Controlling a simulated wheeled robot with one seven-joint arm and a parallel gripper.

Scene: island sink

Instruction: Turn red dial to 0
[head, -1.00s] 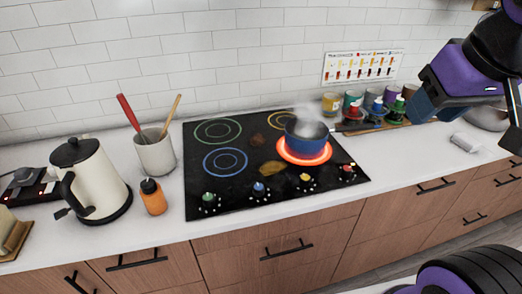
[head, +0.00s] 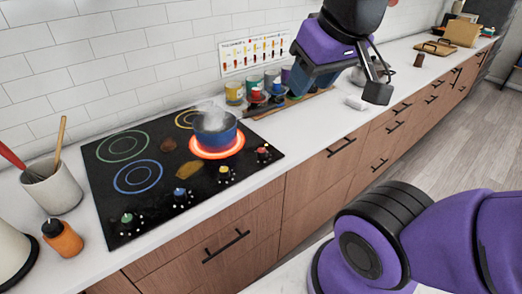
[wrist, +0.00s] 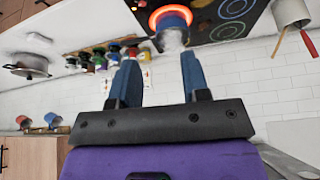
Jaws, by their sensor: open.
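The red dial (head: 263,152) is at the front right corner of the black cooktop (head: 125,212), rightmost in a row with a yellow dial (head: 225,172), a blue dial (head: 180,195) and a green dial (head: 128,218). Its setting is too small to read. A blue pot (head: 214,130) steams on the burner ring (head: 237,146), which glows red. My gripper (head: 300,85) is open and empty, in the air above the counter to the right of the cooktop, apart from the dial. In the wrist view its two blue fingers (wrist: 158,80) stand apart, with the steaming pot beyond them.
Several colored cans (head: 234,93) and small bottles stand on a board behind the cooktop's right side. A utensil crock (head: 52,190) and an orange bottle (head: 63,238) stand at left. The counter in front of the gripper is mostly clear.

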